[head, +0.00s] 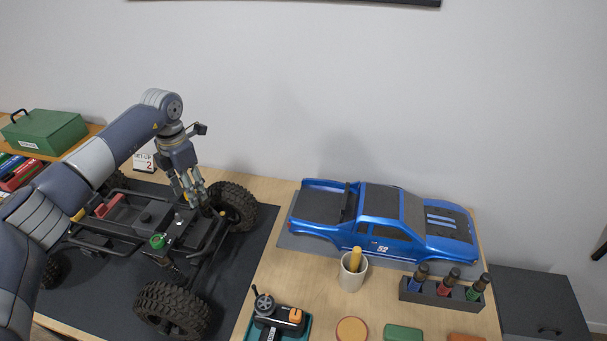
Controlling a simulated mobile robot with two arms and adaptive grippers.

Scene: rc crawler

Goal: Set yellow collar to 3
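The RC crawler chassis (125,228) stands on a dark mat with its large black tyres showing. A small patch of yellow (187,197), possibly the yellow collar, shows at its far right shock near the far right wheel (233,206). My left gripper (191,203) points down right at this spot, and its fingers partly hide it. I cannot tell whether they touch or grip the collar. A green collar (157,241) shows on the near shock. Collar markings are too small to read. A white set-up card (143,162) behind the chassis shows a red 2. My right gripper is not in view.
A blue truck body (385,222) lies on a grey mat at right. A cup (352,272) with a yellow handle, a bottle rack (441,293) and a transmitter (278,316) stand in front. A green box (45,133) is at far left. My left arm crosses above the chassis.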

